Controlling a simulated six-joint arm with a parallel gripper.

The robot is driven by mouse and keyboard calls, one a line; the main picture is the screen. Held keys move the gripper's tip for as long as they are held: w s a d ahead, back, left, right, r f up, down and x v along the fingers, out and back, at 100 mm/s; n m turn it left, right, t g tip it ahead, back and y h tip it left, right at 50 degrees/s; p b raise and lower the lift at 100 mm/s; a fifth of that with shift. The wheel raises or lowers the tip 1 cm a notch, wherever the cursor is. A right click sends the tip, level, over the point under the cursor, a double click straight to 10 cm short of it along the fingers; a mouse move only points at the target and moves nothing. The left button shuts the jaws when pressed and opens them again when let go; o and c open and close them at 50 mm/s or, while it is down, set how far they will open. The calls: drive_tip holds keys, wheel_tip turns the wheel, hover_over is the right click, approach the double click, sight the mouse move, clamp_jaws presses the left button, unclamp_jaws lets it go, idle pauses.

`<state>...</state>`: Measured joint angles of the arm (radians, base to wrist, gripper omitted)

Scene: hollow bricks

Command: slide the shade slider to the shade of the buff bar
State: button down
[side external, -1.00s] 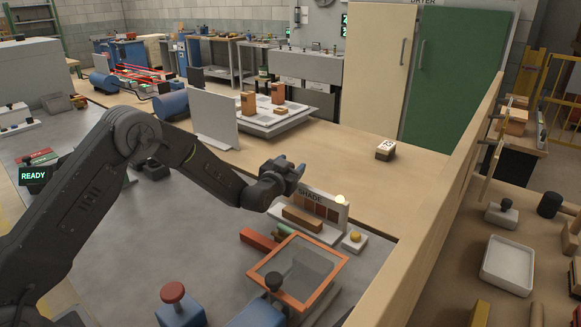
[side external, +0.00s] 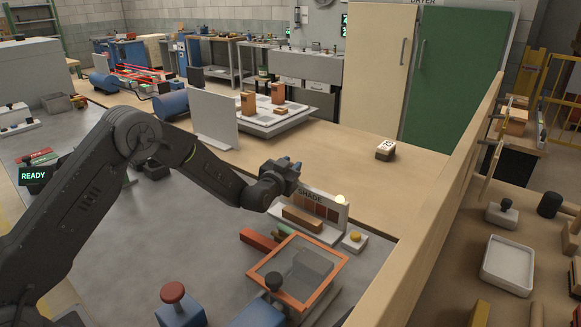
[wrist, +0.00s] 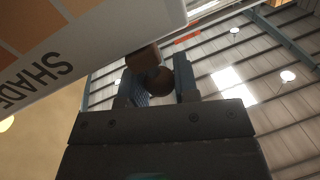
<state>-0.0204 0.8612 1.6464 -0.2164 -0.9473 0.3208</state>
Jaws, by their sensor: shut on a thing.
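The SHADE panel (side external: 325,206) stands upright on the bench with a row of orange to brown swatches. It also shows close in the wrist view (wrist: 65,45), at upper left. A tan-orange bar (side external: 302,219) lies on the ledge in front of it. My gripper (side external: 292,168) is at the panel's upper left end. In the wrist view my gripper (wrist: 158,75) has its two fingers on either side of a dark round knob, the shade slider (wrist: 160,80), and is shut on it. A small brown block (wrist: 143,57) shows just beyond the knob. The slider is hidden in the side view.
A yellow button (side external: 354,237) sits right of the panel. An orange-framed tilted screen (side external: 298,272) and a red bar (side external: 259,240) are in front. A grey upright plate (side external: 210,118) stands behind at left. The wooden bench (side external: 330,160) behind the panel is mostly clear.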

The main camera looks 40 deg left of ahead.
sight(301, 184)
drive_tip(key=d, duration=0.4)
drive_tip(key=c, duration=0.9)
unclamp_jaws()
drive_tip(key=shift+a, duration=0.1)
drive_tip(key=shift+o, duration=0.2)
drive_tip(key=s+d, duration=0.1)
drive_tip(key=s, duration=0.8)
drive_tip(key=s+d, duration=0.1)
drive_tip(key=s, duration=0.3)
drive_tip(key=shift+s+d, duration=0.25)
drive_tip(key=shift+d, duration=0.1)
